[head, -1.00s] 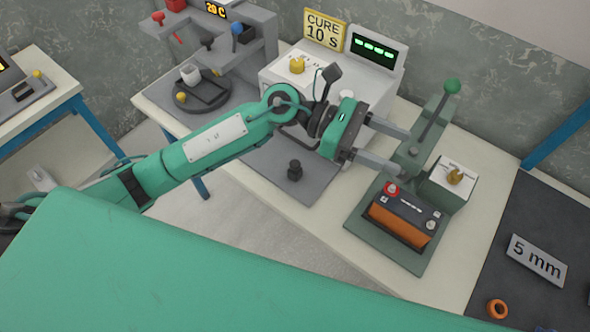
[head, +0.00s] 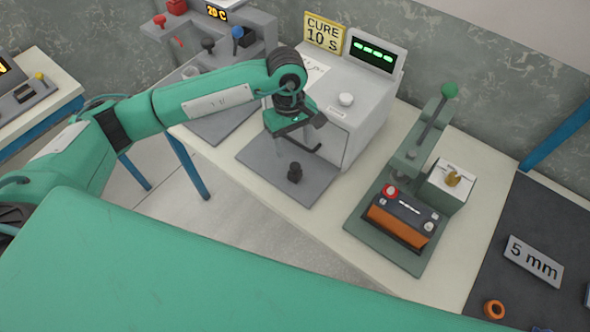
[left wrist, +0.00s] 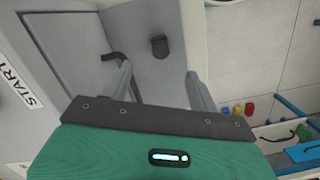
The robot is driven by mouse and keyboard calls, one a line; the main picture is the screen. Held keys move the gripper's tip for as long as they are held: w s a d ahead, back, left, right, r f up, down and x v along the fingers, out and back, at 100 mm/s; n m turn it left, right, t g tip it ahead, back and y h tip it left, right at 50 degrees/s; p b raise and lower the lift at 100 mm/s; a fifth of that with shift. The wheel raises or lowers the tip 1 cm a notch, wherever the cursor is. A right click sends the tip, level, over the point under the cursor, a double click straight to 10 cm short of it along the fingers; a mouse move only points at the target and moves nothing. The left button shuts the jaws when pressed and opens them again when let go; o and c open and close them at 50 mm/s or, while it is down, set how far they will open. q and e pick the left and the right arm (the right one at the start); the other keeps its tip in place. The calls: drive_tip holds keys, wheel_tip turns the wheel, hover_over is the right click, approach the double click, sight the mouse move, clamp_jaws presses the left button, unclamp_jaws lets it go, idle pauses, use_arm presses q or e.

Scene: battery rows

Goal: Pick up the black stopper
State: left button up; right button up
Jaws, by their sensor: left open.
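The black stopper (head: 294,172) stands on a grey mat (head: 318,184) in front of the white cure machine. In the left wrist view the stopper (left wrist: 159,45) shows ahead of the fingertips, between their lines. My left gripper (head: 298,149) points down, close above and behind the stopper in the head view. Its two fingers are apart with nothing between them; they also show in the left wrist view (left wrist: 160,72). My right gripper is not in view.
The cure machine (head: 372,92) stands right behind the mat. A press with a green-knobbed lever (head: 449,91) and an orange-black battery (head: 398,224) is to the right. A dispenser (head: 258,27) stands at the back left. The front of the mat is clear.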

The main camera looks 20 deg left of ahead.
sight(294, 165)
use_arm(q)
drive_tip(key=f, duration=0.3)
drive_tip(key=shift+s+d+f+p, duration=0.15)
drive_tip(key=shift+s+p, duration=0.05)
drive_tip(key=shift+p, duration=0.1)
drive_tip(key=f, duration=0.1)
drive_tip(key=f+p, duration=0.2)
drive_tip(key=f, duration=0.1)
drive_tip(key=shift+s+d+f, duration=0.1)
drive_tip(key=shift+s+d, duration=0.05)
drive_tip(key=shift+s, duration=0.15)
drive_tip(key=shift+f+p, duration=0.3)
drive_tip(key=shift+f, duration=0.35)
drive_tip(key=c, duration=1)
